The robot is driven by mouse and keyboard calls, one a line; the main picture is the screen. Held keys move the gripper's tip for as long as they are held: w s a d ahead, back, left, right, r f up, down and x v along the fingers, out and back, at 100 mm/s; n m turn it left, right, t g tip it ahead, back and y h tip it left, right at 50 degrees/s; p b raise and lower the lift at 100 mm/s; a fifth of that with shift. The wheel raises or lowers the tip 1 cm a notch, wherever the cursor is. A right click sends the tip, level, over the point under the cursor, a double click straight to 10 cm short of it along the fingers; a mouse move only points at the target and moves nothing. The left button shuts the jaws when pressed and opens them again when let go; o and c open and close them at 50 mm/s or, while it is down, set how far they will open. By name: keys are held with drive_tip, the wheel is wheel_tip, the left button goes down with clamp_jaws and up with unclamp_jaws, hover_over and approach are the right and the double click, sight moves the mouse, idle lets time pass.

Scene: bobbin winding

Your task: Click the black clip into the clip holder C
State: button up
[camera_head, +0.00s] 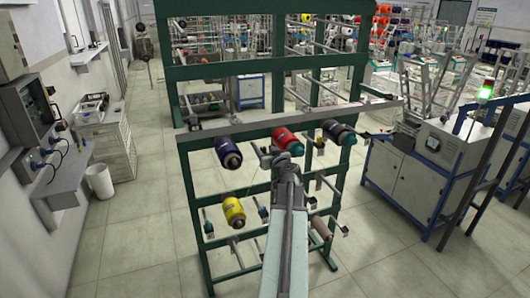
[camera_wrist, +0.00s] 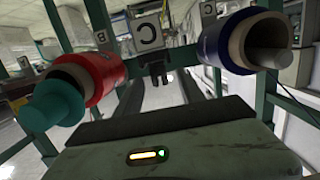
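In the wrist view, a plate marked C (camera_wrist: 146,30) stands upright near the top middle. A small black piece with two short prongs (camera_wrist: 155,72), which looks like the black clip, shows just below it. I cannot tell whether it sits in the holder, touches it or is held by me. My gripper's dark body with a lit indicator fills the bottom of that view; its fingertips are not clear. In the head view, my gripper (camera_head: 268,156) is at the rack's upper bar, between the blue and red bobbins, too small to read. The clip is not distinguishable there.
A red bobbin (camera_wrist: 103,72) with a teal end and a blue bobbin (camera_wrist: 221,45) flank the plate closely. The green rack (camera_head: 190,190) also carries a yellow bobbin (camera_head: 234,212).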

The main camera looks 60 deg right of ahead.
drive_tip(key=p+v, duration=0.1)
drive_tip(key=v, duration=0.6)
drive_tip(key=shift+s+a, duration=0.3)
